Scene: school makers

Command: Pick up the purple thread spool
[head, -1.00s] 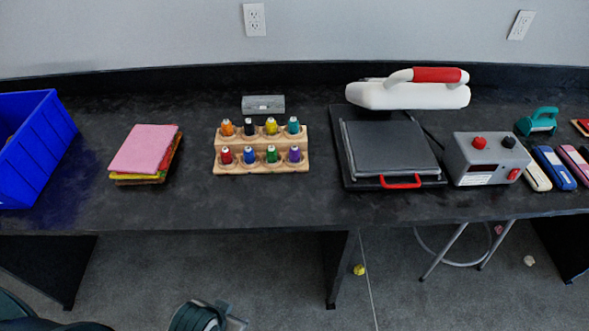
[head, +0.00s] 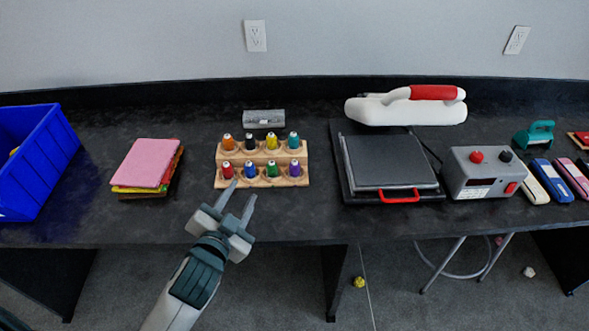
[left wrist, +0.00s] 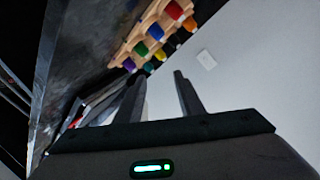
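The purple thread spool (head: 295,169) stands at the right end of the front row of a two-tier wooden rack (head: 261,182) on the black table. In the left wrist view the purple spool (left wrist: 129,65) shows at the lower end of its row, near the left finger's tip. My left gripper (head: 240,190) is open and empty at the table's front, before the rack and left of the purple spool. It also shows open in the left wrist view (left wrist: 157,76). My right gripper is not in view.
Red, blue and green spools share the front row; orange, black, yellow and teal ones (head: 293,141) stand behind. A heat press (head: 390,165) is to the right. Stacked felt sheets (head: 145,165) and a blue bin (head: 50,160) are to the left.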

